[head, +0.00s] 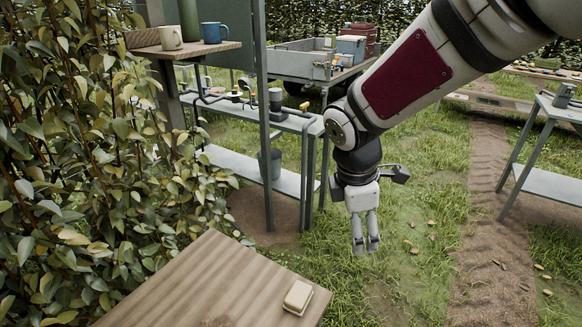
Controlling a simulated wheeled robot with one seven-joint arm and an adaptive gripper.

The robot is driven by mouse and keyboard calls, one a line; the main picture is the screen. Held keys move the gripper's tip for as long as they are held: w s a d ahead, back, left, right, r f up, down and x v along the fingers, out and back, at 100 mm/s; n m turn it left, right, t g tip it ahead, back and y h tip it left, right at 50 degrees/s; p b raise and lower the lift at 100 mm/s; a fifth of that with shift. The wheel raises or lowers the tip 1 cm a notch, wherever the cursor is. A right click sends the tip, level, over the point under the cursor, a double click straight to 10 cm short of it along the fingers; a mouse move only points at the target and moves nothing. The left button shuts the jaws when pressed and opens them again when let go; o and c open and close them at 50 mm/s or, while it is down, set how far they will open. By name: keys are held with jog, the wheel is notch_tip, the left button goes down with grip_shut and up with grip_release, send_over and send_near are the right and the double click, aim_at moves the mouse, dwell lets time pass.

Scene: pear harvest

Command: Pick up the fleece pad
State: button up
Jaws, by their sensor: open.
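A small cream, block-shaped pad (298,297), which looks like the fleece pad, lies flat near the right corner of a brown wooden tabletop (215,275) at the bottom of the head view. My gripper (366,247) hangs from the arm with its fingers pointing down. It is open and empty, up and to the right of the pad and apart from it. In the picture it is over grass, beyond the tabletop's edge. Nothing hides the pad.
A leafy hedge (70,150) borders the tabletop on the left. A grey-green bench (290,121) with fittings and a bucket (270,164) below stands behind. A shelf holds two mugs (211,33). A grey table (548,185) stands at right. Grass and a dirt path lie open between.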

jog(key=w+a+f+n+b, duration=0.1)
jog(key=w+a+f+n, duration=0.1)
jog(key=f, duration=0.2)
jog(key=w+a+f+n+g, duration=0.1)
jog(key=w+a+f+n, duration=0.1)
jog(key=f+n, duration=0.15)
jog(key=w+a+f+n+b, duration=0.1)
jog(key=w+a+f, duration=0.1)
jog(key=f, duration=0.3)
jog(key=n+y+b, duration=0.1)
jog(key=n+y, duration=0.1)
jog(key=n, duration=0.4)
send_over(299, 293)
notch_tip(299, 293, down, 9)
jog(key=shift+g, duration=0.4)
jog(key=f, duration=0.5)
jog(key=f+b, duration=0.1)
jog(key=f, duration=0.2)
jog(key=shift+a, duration=0.35)
jog(key=shift+d+f+b, duration=0.15)
jog(key=shift+f+b, duration=0.05)
jog(key=shift+f, duration=1.3)
jog(key=shift+d+f+b, duration=0.15)
jog(key=shift+f, duration=1.3)
jog(key=c, duration=1.3)
